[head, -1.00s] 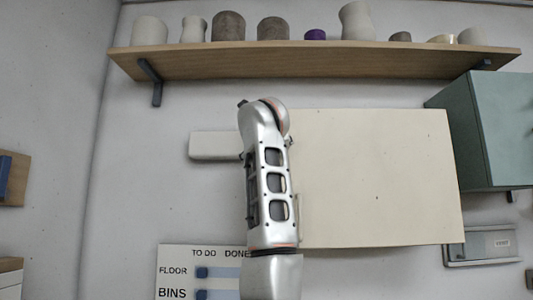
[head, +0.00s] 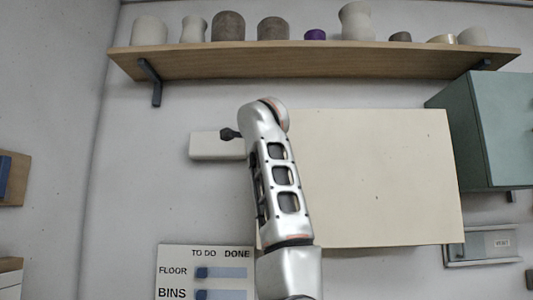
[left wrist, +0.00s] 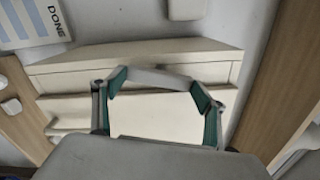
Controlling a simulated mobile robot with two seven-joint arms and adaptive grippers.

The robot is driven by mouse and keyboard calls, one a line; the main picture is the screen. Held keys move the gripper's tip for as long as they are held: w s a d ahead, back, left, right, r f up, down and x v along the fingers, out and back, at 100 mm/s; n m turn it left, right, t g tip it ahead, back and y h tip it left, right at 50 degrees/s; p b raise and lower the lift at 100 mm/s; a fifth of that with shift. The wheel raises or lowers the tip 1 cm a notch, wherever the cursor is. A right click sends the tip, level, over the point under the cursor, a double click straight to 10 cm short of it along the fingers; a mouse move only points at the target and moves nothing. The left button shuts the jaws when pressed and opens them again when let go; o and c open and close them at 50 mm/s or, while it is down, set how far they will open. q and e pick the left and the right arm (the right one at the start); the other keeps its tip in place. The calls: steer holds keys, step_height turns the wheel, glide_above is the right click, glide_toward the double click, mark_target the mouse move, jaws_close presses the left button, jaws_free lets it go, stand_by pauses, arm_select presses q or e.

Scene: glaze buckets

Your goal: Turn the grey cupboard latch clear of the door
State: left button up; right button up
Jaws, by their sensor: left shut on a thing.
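The cream cupboard (head: 380,180) hangs on the wall, its left side partly hidden behind my arm in the head view. In the left wrist view its pale panels (left wrist: 140,52) fill the middle. In the head view my arm hides the gripper and the latch. The latch's angle against the door is hard to tell. My right gripper is in neither view.
A wooden shelf (head: 300,62) with several pots runs above the cupboard. A green cabinet (head: 500,130) stands close at the right. A pale wall block (head: 215,146) is left of my arm, and a TO DO/DONE board (head: 205,272) hangs below.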

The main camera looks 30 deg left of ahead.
arm_select(q)
steer(key=n, duration=0.3)
stand_by(0.7)
steer(key=o, duration=1.1)
step_height(320, 180, up, 10)
